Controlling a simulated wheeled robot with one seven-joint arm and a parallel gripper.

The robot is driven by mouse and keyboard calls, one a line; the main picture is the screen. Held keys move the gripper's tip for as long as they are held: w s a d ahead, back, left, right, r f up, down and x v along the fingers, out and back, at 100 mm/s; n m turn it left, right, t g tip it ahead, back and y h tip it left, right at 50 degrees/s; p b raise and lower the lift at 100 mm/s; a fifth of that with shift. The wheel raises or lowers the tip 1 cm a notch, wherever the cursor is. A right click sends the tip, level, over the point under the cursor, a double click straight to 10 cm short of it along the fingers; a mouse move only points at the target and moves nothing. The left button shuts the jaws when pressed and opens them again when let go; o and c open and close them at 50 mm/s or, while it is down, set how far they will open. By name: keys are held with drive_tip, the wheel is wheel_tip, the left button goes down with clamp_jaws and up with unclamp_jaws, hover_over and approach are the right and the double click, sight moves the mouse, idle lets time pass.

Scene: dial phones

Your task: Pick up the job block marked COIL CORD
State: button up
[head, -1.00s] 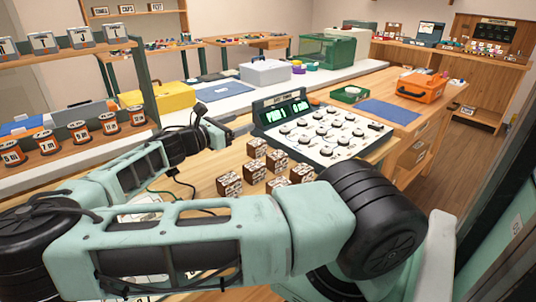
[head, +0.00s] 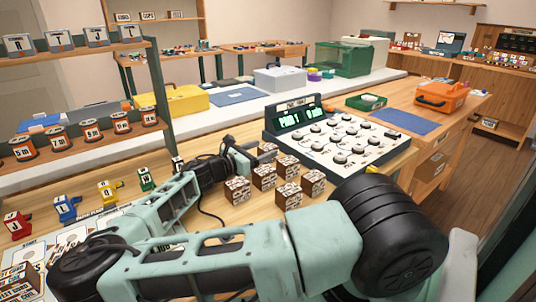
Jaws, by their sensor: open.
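Several brown job blocks with white lettered faces stand in a small group on the wooden bench (head: 345,172). They include a front left block (head: 237,189), a middle block (head: 264,177), a back block (head: 288,167), a front block (head: 288,196) and a right block (head: 313,183). The lettering is too small to read, so I cannot tell which one says COIL CORD. My gripper (head: 252,157) is open and empty, just behind and left of the group, with its fingers pointing right. Whether it touches a block is not clear.
A white dial panel (head: 352,143) with a green-lit display stands right behind the blocks. Coloured stands, including a green one (head: 147,179), line the bench at left. More lettered blocks (head: 15,277) sit at the lower left. An orange case (head: 441,96) is at right.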

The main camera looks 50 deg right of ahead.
sight(271, 145)
drive_tip(key=d, duration=0.2)
drive_tip(key=s+d, duration=0.1)
drive_tip(key=d, duration=0.1)
drive_tip(key=shift+d, duration=0.3)
drive_tip(key=c, duration=1.1)
